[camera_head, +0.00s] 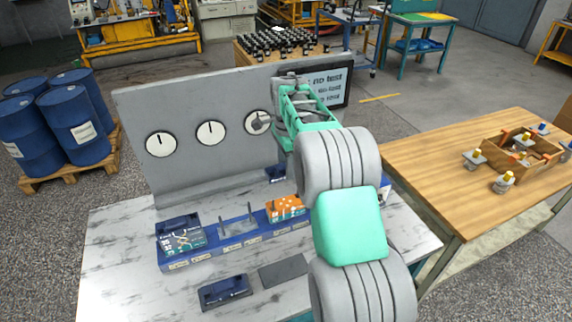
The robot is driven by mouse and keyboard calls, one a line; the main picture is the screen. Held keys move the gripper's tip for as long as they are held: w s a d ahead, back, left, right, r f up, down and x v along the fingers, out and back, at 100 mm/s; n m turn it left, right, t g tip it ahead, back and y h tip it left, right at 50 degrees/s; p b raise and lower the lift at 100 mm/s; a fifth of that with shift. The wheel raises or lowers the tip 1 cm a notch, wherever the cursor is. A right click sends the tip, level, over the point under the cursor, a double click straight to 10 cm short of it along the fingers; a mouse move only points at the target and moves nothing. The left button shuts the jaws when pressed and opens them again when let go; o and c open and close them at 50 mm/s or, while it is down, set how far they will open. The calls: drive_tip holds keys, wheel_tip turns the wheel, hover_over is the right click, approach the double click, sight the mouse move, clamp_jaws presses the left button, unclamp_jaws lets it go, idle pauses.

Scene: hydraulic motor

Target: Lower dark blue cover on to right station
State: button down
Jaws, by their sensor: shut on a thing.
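My grey and green arm (350,225) reaches up and away over the table, and my gripper's fingers are hidden behind it. A small dark blue part (276,173) shows just left of the arm, near the foot of the grey panel. It may be the cover, but most of it is hidden and I cannot tell whether it is held or resting. The long blue base (205,257) carries a left station with a circuit board (184,241), a middle station with a metal bracket (238,226) and an orange board (286,207) to its right. The base's right end is partly behind my arm.
Another dark blue part (225,292) and a dark grey plate (283,270) lie on the front of the marbled table (120,262). The grey panel (185,105) with round gauges stands behind. A wooden table (430,150) is at right, blue barrels (75,125) at left.

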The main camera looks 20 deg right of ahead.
drive_tip(key=b, duration=0.5)
hover_over(286, 202)
drive_tip(key=shift+f, duration=3.7)
drive_tip(key=shift+f+b, duration=1.1)
drive_tip(key=shift+f, duration=1.05)
drive_tip(key=shift+f+b, duration=0.3)
drive_tip(key=shift+f, duration=0.3)
drive_tip(key=c, duration=0.7)
unclamp_jaws()
drive_tip(key=shift+o, duration=0.2)
drive_tip(key=shift+f, duration=0.1)
wheel_tip(286, 202, up, 8)
drive_tip(key=b, duration=0.1)
